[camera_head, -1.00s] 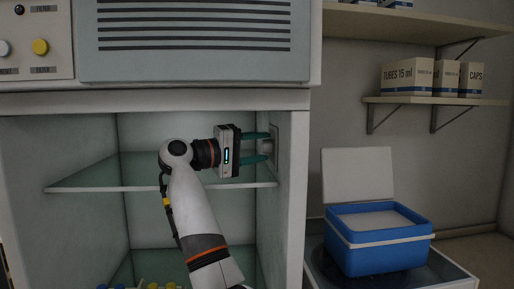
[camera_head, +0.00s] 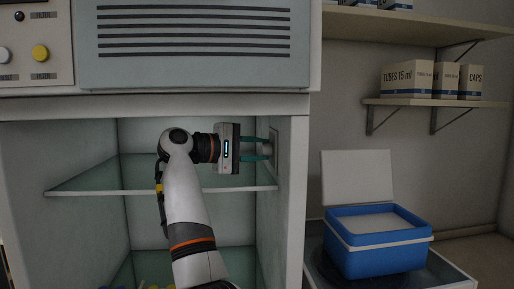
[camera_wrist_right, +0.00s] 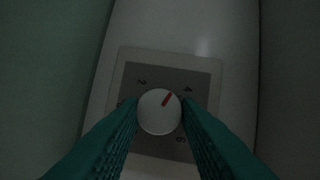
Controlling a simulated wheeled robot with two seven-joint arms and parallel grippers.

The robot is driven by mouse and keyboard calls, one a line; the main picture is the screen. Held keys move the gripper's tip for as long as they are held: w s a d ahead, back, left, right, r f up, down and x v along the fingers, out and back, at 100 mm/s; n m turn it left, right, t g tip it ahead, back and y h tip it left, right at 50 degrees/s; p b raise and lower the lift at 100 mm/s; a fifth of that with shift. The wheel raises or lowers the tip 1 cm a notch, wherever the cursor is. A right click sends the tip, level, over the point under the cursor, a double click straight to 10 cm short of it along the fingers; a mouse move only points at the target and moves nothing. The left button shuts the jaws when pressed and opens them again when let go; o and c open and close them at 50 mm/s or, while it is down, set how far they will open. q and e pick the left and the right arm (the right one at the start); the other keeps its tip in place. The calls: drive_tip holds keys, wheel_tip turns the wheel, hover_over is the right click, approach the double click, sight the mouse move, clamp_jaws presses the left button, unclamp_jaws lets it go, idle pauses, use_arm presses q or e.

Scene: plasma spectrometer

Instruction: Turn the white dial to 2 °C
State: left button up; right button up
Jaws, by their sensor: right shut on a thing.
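The white dial (camera_wrist_right: 160,113) has a red mark and sits on a grey square plate (camera_wrist_right: 129,66) on the cabinet's right inner wall. In the right wrist view the mark points up and to the right, between the printed 2 and 4, closer to the 4. A 6 shows at lower right; the dial's left side labels are partly hidden by a finger. My right gripper (camera_head: 255,149) is shut on the dial, one green finger on each side. In the head view the dial (camera_head: 267,149) shows only as a pale bit at the fingertips. My left gripper is not in view.
A glass shelf (camera_head: 100,180) crosses the cabinet just below my right gripper. Several yellow and blue caps stand at the cabinet's bottom. A blue cool box (camera_head: 375,258) with its lid open stands outside to the right.

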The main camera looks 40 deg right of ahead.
drive_tip(key=shift+r+n+y+p, duration=0.1)
drive_tip(key=shift+n+y+p, duration=0.55)
drive_tip(key=shift+n, duration=0.45)
drive_tip(key=shift+g, duration=0.3)
drive_tip(key=o, duration=1)
drive_tip(key=shift+c, duration=0.2)
